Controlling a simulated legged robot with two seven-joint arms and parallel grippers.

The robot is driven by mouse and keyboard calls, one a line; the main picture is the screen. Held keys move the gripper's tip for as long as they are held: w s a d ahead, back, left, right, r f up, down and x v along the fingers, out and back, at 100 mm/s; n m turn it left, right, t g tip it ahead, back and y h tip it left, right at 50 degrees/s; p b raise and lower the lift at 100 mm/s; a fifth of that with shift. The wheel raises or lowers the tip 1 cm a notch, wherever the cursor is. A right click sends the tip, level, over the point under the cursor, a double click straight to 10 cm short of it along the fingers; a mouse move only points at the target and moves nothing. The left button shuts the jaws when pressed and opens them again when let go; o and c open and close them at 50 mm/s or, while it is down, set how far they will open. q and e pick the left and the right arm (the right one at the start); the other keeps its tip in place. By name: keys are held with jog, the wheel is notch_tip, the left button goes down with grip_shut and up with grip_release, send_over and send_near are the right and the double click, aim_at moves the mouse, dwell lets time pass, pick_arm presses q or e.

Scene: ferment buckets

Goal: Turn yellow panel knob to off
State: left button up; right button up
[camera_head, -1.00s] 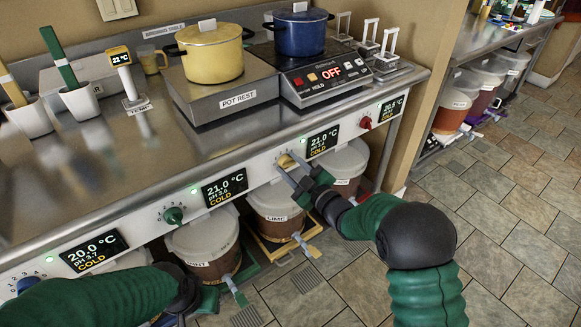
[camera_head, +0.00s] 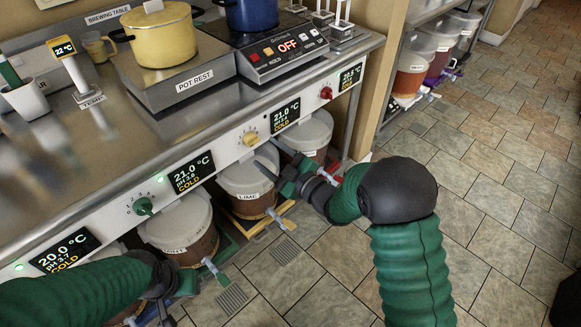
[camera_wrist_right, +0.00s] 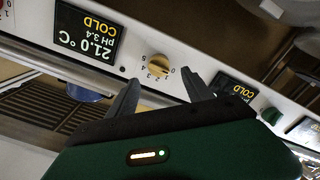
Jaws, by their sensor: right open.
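The yellow knob (camera_head: 250,138) sits on the white front panel of the brewing table, between two black displays. In the right wrist view the yellow knob (camera_wrist_right: 158,66) appears upside down, with its number scale around it; I cannot tell its pointer's setting for sure. A small dot beside it looks dark. My right gripper (camera_head: 270,158) is open and empty, just below and in front of the knob, apart from it. In the wrist view its fingers (camera_wrist_right: 162,82) stand either side of the knob. My left gripper (camera_head: 165,287) is low at the left, its fingers mostly hidden.
A green knob (camera_head: 143,206) and a red knob (camera_head: 326,93) sit on the same panel. The LIME bucket (camera_head: 247,190) and other lidded buckets stand below it. A yellow pot (camera_head: 160,38) is on the table.

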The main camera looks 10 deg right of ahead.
jog(key=p+v, duration=0.1)
jog(key=v, duration=0.9)
jog(key=shift+s+d, duration=0.25)
